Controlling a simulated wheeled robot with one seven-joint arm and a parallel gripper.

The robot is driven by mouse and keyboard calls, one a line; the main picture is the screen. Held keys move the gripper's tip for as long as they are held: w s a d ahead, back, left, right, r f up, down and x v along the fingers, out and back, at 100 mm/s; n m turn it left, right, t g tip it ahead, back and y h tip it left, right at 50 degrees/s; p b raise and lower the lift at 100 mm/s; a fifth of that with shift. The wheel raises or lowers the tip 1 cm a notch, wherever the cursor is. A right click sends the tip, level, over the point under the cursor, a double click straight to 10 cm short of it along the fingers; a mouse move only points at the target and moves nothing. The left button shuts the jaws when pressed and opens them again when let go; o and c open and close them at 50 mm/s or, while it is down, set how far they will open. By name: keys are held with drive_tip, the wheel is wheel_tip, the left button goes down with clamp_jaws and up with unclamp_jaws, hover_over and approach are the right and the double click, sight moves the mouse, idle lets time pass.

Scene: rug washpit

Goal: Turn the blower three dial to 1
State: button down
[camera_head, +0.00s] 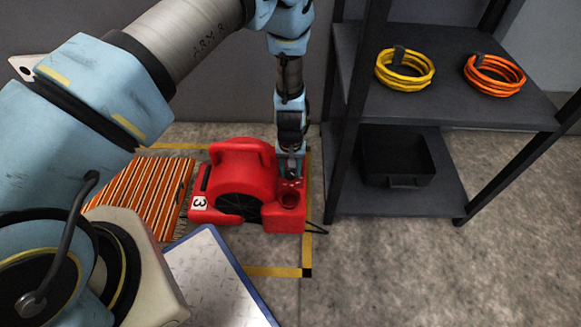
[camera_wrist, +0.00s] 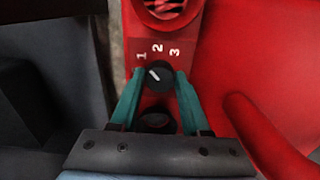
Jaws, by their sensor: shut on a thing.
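The red blower (camera_head: 240,165) stands on the floor with a white label "3" (camera_head: 199,203) on its side. My gripper (camera_head: 290,172) points down at the panel on the blower's right part. In the wrist view the black dial (camera_wrist: 159,77) sits between the teal fingertips of my gripper (camera_wrist: 159,80), which is shut on it. The numbers 1, 2 and 3 (camera_wrist: 158,49) are printed above the dial. The dial's white mark slants to the upper left, roughly toward 1. In the head view my gripper hides the dial.
A second dark round part (camera_wrist: 156,121) lies below the dial, between the fingers. A black shelf rack (camera_head: 450,100) stands to the right with yellow (camera_head: 404,82) and orange (camera_head: 494,88) hose coils and a black bin (camera_head: 397,177). A striped rug (camera_head: 150,190) lies left of the blower.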

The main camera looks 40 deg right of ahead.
sight(290, 173)
drive_tip(key=shift+n, duration=0.6)
drive_tip(key=shift+c, duration=1.8)
unclamp_jaws()
drive_tip(key=shift+r, duration=0.1)
wheel_tip(290, 173, up, 11)
drive_tip(key=p, duration=0.3)
drive_tip(key=shift+p, duration=0.3)
drive_tip(key=shift+f, duration=0.2)
